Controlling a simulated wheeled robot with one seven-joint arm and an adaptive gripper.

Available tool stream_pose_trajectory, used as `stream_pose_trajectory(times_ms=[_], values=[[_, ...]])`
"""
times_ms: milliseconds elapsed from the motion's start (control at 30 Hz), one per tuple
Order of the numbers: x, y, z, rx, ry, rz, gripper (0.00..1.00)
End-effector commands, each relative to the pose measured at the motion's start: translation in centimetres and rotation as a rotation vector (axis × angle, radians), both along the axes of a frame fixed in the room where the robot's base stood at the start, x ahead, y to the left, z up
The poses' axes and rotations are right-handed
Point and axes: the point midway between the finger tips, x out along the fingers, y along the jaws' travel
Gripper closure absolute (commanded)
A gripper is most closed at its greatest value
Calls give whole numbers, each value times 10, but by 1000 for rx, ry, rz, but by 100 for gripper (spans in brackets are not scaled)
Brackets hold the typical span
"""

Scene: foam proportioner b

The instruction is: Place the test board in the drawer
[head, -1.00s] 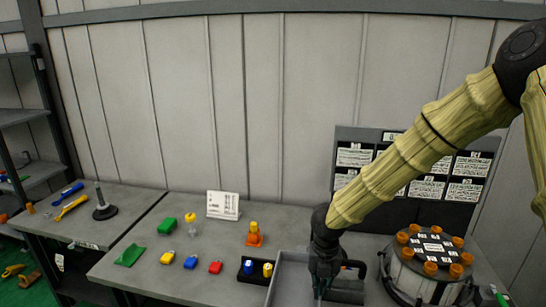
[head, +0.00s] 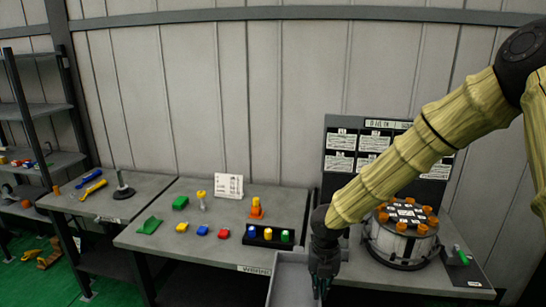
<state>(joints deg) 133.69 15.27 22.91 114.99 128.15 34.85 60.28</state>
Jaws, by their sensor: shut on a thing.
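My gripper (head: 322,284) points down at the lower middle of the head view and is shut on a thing. That thing is mostly hidden by the fingers and the frame's bottom edge, so I cannot tell whether it is the test board. A grey open box shape with raised walls (head: 288,284) lies just left of my gripper, cut off by the bottom edge. I cannot tell whether it is the drawer, nor whether my gripper touches it.
A workbench (head: 150,232) bears small coloured blocks, a black holder (head: 268,243), an orange cone-like piece (head: 257,209) and a white card (head: 229,186). A round drum with orange caps (head: 402,240) stands right of my arm. A sign panel (head: 340,143) is behind. Shelves (head: 45,110) stand left.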

Motion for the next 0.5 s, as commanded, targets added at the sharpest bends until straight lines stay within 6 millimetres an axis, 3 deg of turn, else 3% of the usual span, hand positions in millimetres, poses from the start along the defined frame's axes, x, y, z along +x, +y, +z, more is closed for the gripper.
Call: stream_pose_trajectory(times_ms=[500], values=[[-8,-6,-16,-2,13,388,100]])
